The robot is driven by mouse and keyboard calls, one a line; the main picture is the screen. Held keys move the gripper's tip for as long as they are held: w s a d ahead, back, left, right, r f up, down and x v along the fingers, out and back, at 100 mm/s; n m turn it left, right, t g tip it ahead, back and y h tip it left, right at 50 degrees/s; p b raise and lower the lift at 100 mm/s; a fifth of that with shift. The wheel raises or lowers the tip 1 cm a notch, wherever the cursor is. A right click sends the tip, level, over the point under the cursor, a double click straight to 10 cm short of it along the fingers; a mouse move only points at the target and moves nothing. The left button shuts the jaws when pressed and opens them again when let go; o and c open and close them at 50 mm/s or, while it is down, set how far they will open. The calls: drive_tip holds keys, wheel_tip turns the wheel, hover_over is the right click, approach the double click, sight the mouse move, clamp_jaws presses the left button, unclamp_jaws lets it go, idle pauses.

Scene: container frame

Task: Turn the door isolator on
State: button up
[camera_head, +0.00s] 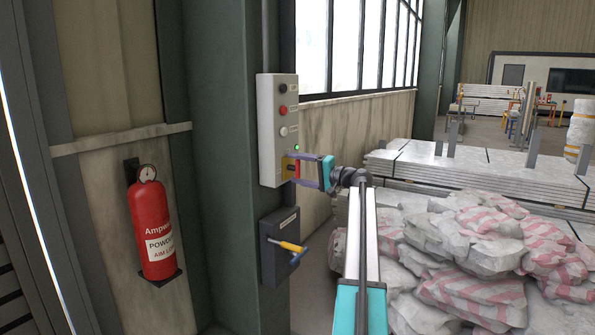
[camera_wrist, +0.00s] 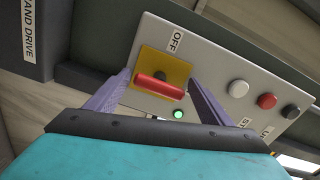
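The door isolator (camera_wrist: 150,62) is a yellow plate with a red bar handle (camera_wrist: 160,86) on a grey control box (camera_head: 268,125). The handle lies roughly along the box's long side. An OFF label (camera_wrist: 177,41) is beside the plate. In the head view, the red handle (camera_head: 297,169) is partly hidden by my fingers. My gripper (camera_wrist: 157,80) is open, with one purple finger on each side of the handle's ends. I cannot tell whether either finger touches it. My gripper also shows in the head view (camera_head: 292,171), reaching the box from the right.
A lit green lamp (camera_wrist: 179,114) is beside the handle. White (camera_wrist: 238,89), red (camera_wrist: 267,101) and black (camera_wrist: 290,111) buttons line the box. Below it is a dark hand-drive box (camera_head: 278,258) with a yellow-handled crank (camera_head: 291,246). A fire extinguisher (camera_head: 152,225) hangs left; sacks (camera_head: 480,255) lie right.

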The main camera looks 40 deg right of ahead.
drive_tip(key=shift+s, duration=0.15)
drive_tip(key=v, duration=1.3)
drive_tip(key=shift+s, duration=0.25)
idle(0.3)
